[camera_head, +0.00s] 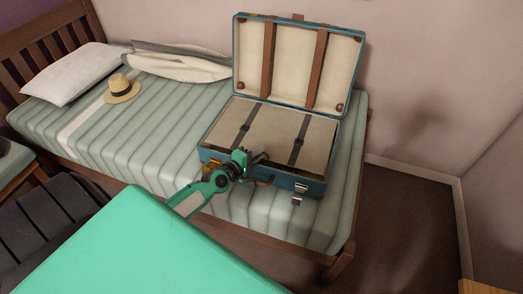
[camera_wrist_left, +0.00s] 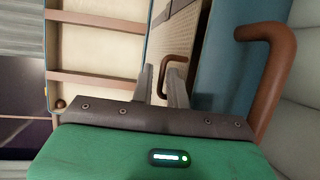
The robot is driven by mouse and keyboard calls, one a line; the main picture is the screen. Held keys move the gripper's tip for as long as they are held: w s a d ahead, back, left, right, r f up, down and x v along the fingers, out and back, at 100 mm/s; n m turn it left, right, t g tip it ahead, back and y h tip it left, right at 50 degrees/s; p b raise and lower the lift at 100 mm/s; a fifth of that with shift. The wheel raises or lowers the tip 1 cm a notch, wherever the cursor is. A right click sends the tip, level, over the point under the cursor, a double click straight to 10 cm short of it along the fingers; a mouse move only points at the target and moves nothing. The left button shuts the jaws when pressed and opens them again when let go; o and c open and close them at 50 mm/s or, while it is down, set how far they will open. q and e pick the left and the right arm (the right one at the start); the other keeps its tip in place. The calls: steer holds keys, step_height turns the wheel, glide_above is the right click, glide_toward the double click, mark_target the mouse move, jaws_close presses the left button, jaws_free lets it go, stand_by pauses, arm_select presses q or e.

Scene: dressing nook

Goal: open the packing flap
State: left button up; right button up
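A blue suitcase (camera_head: 215,133) sits on the bed with its lid (camera_head: 298,60) raised and leaning back. The packing flap (camera_head: 275,130) is a cream panel with two dark straps, lying flat over the suitcase base. My left gripper (camera_head: 256,158) is at the front edge of the suitcase, close to the flap's front edge. In the left wrist view the two fingers (camera_wrist_left: 162,72) stand apart with a gap between them, pointing toward the cream panel (camera_wrist_left: 180,33). Whether they touch the flap is unclear. The brown handle (camera_wrist_left: 270,75) is to their right. My right gripper is out of view.
A straw hat (camera_head: 122,89), a white pillow (camera_head: 75,75) and a folded cream cloth (camera_head: 180,66) lie on the striped bed (camera_head: 140,130). A metal latch (camera_head: 298,199) hangs at the suitcase's front right. The floor right of the bed is clear.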

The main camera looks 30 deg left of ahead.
arm_select(q)
steer(key=shift+x, duration=0.95)
jaws_close()
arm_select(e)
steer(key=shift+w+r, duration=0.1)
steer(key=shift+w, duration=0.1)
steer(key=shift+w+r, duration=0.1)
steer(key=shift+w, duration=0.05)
